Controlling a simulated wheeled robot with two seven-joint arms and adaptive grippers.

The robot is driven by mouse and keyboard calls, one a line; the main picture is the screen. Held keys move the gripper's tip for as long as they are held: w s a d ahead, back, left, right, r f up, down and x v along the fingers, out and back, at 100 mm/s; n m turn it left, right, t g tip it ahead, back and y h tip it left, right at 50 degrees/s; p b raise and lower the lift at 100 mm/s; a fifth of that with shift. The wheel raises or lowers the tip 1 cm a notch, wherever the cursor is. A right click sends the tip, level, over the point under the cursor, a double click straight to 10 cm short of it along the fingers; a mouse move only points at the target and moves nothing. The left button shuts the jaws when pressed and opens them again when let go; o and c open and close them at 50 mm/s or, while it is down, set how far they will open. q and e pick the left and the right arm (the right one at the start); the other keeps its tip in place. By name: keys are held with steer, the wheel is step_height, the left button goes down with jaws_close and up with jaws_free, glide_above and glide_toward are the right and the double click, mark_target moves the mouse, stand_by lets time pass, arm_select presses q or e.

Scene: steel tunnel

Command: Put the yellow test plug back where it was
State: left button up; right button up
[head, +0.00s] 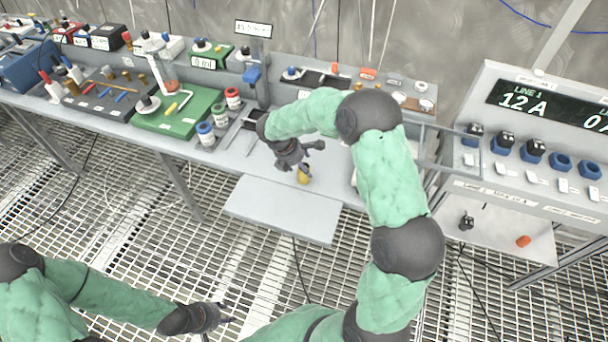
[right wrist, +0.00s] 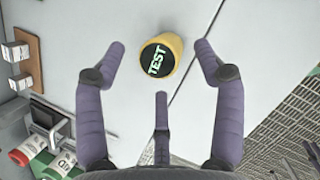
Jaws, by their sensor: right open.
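The yellow test plug (head: 303,177) stands on the grey bench near its front edge. In the right wrist view its black top reads TEST (right wrist: 160,60). My right gripper (head: 305,160) is just above and behind it, open. In the right wrist view its spread fingers (right wrist: 160,75) lie on either side of the plug, not touching it. My left gripper (head: 228,312) is low at the front, away from the bench; its fingers look apart and empty. At the right, a sloped panel (head: 500,178) has a row of blue sockets, several with black plugs and two empty (head: 561,162).
A grey shelf (head: 285,208) juts out in front of the bench. A black plug (head: 466,222) and an orange piece (head: 523,241) lie on the ledge under the panel. Jars (head: 206,133) and a green board (head: 178,120) stand left of my right gripper.

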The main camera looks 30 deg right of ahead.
steer(key=b+x, duration=0.1)
steer(key=x, duration=0.3)
steer(key=shift+f, duration=0.35)
steer(key=shift+a, duration=0.1)
steer(key=c, duration=1.3)
steer(key=shift+o, duration=0.2)
steer(key=shift+r, duration=0.15)
steer(key=shift+w+r, duration=0.1)
steer(key=shift+r, duration=0.5)
step_height(320, 180, up, 2)
steer(key=shift+a+r+p, duration=0.1)
steer(key=shift+r+p, duration=0.15)
steer(key=shift+p, duration=0.4)
steer(key=s+a+r+p, duration=0.3)
steer(key=s+a+r, duration=0.5)
steer(key=a, duration=0.3)
steer(key=shift+s+r, duration=0.25)
steer(key=shift+r, duration=0.3)
